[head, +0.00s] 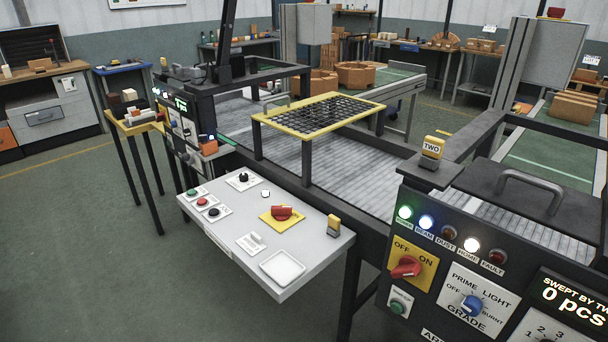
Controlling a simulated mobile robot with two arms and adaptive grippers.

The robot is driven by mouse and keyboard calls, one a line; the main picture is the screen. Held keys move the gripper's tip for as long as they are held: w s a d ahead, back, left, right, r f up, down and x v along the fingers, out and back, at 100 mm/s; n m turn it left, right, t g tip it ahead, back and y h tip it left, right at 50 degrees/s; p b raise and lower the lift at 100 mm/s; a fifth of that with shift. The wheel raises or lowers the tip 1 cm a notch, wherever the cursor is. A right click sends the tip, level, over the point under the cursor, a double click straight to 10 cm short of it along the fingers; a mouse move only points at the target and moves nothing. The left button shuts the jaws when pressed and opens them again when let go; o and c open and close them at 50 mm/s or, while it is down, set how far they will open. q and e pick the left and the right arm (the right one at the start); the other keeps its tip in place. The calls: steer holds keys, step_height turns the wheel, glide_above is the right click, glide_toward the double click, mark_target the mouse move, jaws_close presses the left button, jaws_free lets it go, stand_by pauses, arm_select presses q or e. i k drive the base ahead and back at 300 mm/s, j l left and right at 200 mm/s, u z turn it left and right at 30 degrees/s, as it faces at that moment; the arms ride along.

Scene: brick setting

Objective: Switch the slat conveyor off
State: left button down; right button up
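The slat conveyor (375,192), a bed of grey slats, runs across the middle behind a sloping light-grey control panel (222,228). The panel carries a red rotary switch (282,212) on a yellow plate, with green, red and black buttons at its left and a small white lever (257,238). Its labels are too small to read. On the right cabinet, a red rotary knob (406,267) sits on a yellow plate marked OFF and ON; I cannot tell which mark it points to. Neither of my grippers is in view.
The right cabinet also has a blue grade knob (471,305), a green button (397,303) and lit lamps. A yellow-framed grid (318,113) stands over the slats. A yellow block marked TWO (432,147) sits on a post. Open floor lies at the left front.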

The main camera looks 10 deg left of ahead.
mark_target(280, 213)
steer(key=i, duration=1)
steer(key=z, duration=0.05)
